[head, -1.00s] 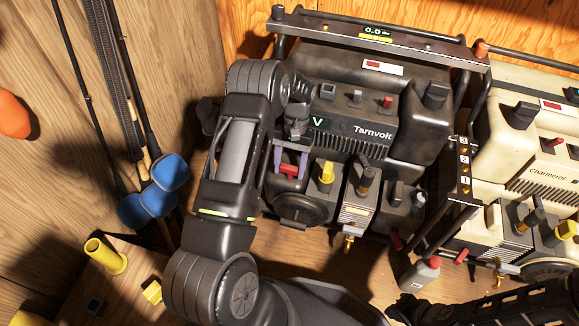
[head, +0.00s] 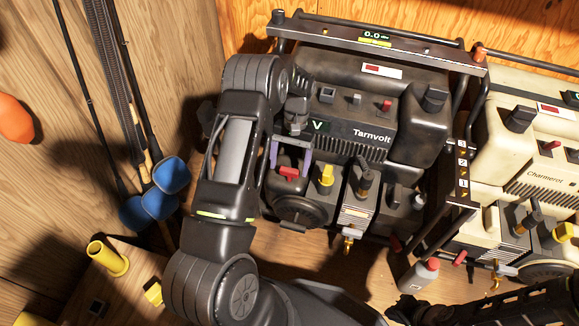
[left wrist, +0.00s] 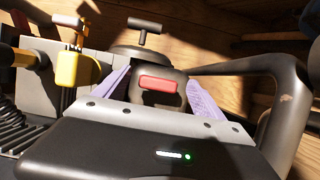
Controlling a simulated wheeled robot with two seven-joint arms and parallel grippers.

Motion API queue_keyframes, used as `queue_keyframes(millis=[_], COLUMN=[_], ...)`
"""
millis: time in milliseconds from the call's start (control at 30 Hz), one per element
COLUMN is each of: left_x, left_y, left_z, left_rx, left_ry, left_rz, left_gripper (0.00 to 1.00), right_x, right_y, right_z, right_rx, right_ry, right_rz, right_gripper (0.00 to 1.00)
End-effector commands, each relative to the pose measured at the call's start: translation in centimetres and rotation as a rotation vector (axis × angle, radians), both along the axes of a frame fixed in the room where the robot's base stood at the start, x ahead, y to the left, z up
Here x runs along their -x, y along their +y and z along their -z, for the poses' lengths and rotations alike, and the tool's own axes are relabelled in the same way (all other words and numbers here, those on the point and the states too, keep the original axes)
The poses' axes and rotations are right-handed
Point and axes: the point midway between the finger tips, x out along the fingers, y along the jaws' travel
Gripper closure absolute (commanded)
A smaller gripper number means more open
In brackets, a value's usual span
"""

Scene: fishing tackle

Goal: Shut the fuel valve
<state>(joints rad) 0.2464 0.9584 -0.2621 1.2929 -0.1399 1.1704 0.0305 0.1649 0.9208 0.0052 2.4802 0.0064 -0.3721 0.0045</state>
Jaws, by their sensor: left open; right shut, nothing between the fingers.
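The dark Tarnvolt generator (head: 415,130) stands in a tube frame against the back wall. A red handle (head: 289,173) sits low on its left front, above a round black cap. My left gripper (head: 291,158) is open, with purple fingers on either side of this red handle; in the left wrist view the red handle (left wrist: 158,84) shows between the fingers, and I cannot tell whether they touch it. A yellow knob (head: 327,174) is just right of it. No label shows which control is the fuel valve. My right gripper (head: 402,308) is at the bottom edge, dark and partly cut off.
A cream Charmerol generator (head: 530,150) stands close on the right. A small grey bottle with a red cap (head: 418,274) stands in front. Rods with blue ends (head: 165,190) lean at the left. A wooden box with a yellow tube (head: 108,258) is at lower left.

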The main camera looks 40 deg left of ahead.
Motion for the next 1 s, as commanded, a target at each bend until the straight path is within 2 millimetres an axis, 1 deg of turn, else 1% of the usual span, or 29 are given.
queue_keyframes(millis=[33, 100, 200, 333, 467, 1000], left_x=[-0.1, -0.1, 0.0, 0.0, 0.0, 0.0], left_y=[0.0, 0.0, 0.0, 0.0, 0.0, 0.0], left_z=[-1.5, -2.8, -4.6, -6.1, -6.7, -6.6], left_rx=[-0.001, -0.001, 0.0, -0.001, -0.001, 0.0], left_ry=[-0.002, -0.002, -0.001, -0.001, 0.0, 0.001], left_rz=[0.0, 0.0, 0.0, 0.0, 0.0, 0.0], left_gripper=[0.2, 0.2, 0.2, 0.2, 0.2, 0.2], right_x=[0.1, 0.1, 0.3, 0.4, 0.5, 0.5], right_y=[0.0, 0.0, 0.0, 0.1, 0.2, 0.2], right_z=[-0.8, -1.3, -1.9, -2.3, -2.4, -2.3], right_rx=[0.0, -0.001, -0.001, -0.004, -0.005, -0.005], right_ry=[0.002, 0.004, 0.007, 0.01, 0.01, 0.01], right_rz=[-0.001, -0.003, -0.004, -0.007, -0.008, -0.008], right_gripper=[1.0, 1.0, 1.0, 1.0, 1.0, 1.0])
